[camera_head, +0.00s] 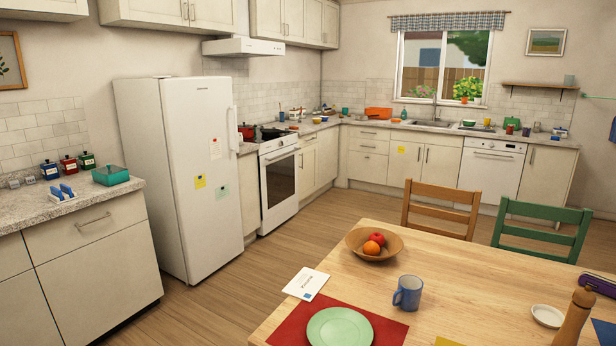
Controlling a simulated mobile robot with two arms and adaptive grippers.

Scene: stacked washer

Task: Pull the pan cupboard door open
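No door in view is marked clearly as the pan cupboard, so I cannot tell which one it is. Cream base cupboards with bar handles stand around the room, and all their doors look shut. One is a narrow cupboard (249,192) between fridge and oven. Others are right of the oven (308,162), under the sink (440,168) and at the far right end (548,176). A near-left unit (98,262) has a drawer above a door. Neither of my grippers is in view.
A wooden table (470,285) with plate, mug and fruit bowl fills the front right, with a brown chair (440,208) and a green chair (542,232) behind it. A white fridge (185,170) stands left of the oven (279,188). Wooden floor (290,245) between them is clear.

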